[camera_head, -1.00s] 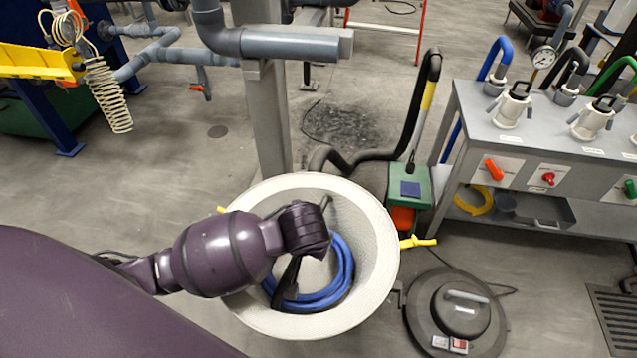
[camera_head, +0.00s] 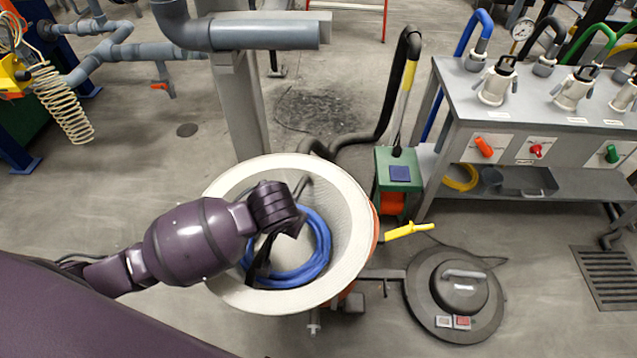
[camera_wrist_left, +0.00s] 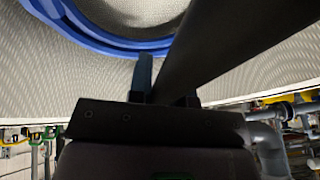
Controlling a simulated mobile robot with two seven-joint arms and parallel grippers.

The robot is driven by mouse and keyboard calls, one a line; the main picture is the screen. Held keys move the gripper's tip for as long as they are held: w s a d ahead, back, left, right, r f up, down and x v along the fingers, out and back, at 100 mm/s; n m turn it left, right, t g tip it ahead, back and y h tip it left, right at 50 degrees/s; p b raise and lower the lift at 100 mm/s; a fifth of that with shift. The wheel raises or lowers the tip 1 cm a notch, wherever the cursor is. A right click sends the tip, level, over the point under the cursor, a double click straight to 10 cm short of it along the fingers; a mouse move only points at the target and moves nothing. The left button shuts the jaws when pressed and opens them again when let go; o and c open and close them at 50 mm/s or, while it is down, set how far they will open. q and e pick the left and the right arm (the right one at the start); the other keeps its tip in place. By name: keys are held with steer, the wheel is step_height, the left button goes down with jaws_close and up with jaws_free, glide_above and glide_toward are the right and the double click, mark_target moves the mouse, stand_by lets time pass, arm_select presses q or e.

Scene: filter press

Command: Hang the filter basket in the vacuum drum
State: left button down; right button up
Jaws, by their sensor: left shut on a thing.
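The filter basket (camera_head: 353,215) is a large off-white mesh cone with a thick rim and a blue ring (camera_head: 318,260) inside. My left gripper (camera_head: 290,229) is over its opening, shut on its dark handle bar. In the left wrist view the bar (camera_wrist_left: 222,45) runs up and right from the jaws (camera_wrist_left: 158,88), against the mesh wall (camera_wrist_left: 95,80) and blue ring (camera_wrist_left: 100,38). The orange vacuum drum (camera_head: 375,228) shows as a sliver beyond the basket's right rim; the basket hides most of it, and I cannot tell if the rim is seated. My right gripper is not in view.
A round dark lid (camera_head: 460,296) with a grey handle is right of the drum, beside a yellow lever (camera_head: 408,230). A green and orange unit (camera_head: 398,176) and a grey hose bench (camera_head: 540,125) stand behind right. A grey post (camera_head: 238,105) and pipe (camera_head: 262,31) stand behind.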

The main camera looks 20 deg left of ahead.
arm_select(q)
steer(key=w+f+m+h+b, duration=0.1)
steer(key=w+f+m, duration=0.1)
steer(key=w, duration=0.1)
steer(key=w+f+m+h+b, duration=0.1)
steer(key=w+f+m, duration=0.1)
steer(key=w+f, duration=0.1)
steer(key=w+f+m+h+b, duration=0.1)
steer(key=w+f+m+b, duration=0.1)
steer(key=w, duration=0.2)
steer(key=shift+w+d+f+m, duration=0.1)
steer(key=shift+d+f+m, duration=0.15)
steer(key=shift+f+m, duration=0.15)
steer(key=w+f+m+g+h+b, duration=0.1)
steer(key=w+f+m+h+b, duration=0.1)
steer(key=w+f+m+b, duration=0.5)
steer(key=w+f, duration=0.4)
steer(key=w, duration=0.2)
steer(key=shift+d+f+h, duration=0.2)
steer(key=shift+f+h, duration=0.1)
arm_select(e)
step_height(320, 180, down, 9)
steer(key=n+g, duration=0.1)
steer(key=shift+w+a, duration=0.25)
steer(key=shift+a, duration=0.2)
steer(key=shift+s, duration=0.25)
